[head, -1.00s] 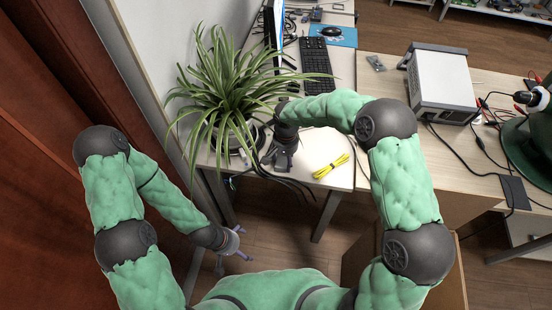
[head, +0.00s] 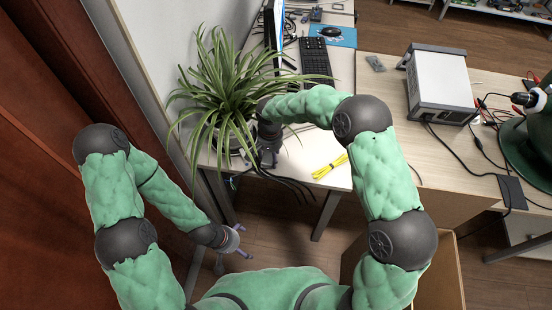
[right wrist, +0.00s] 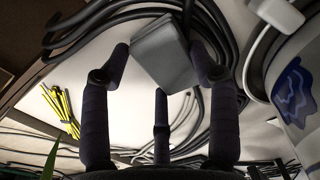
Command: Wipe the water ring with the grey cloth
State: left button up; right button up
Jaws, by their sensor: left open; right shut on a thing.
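My right gripper (head: 267,157) is low over the white desk (head: 312,150), between the potted plant and the yellow cable bundle. The cloth is hidden by the gripper in the head view. I cannot make out a water ring in either view. My left gripper (head: 236,240) is open and empty, low beside the desk at the lower left, over the floor.
A spiky-leaved plant (head: 225,90) stands left of the right gripper; its white pot with a blue pattern (right wrist: 295,92) is close by. Black cables (head: 290,183) run along the desk's front edge. A yellow cable bundle (head: 329,166) lies to the right. A keyboard (head: 316,60) is farther back.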

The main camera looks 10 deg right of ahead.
jog(key=shift+r, duration=0.1)
jog(key=shift+r+p, duration=1.25)
jog(key=shift+r, duration=0.75)
jog(key=shift+f, duration=0.1)
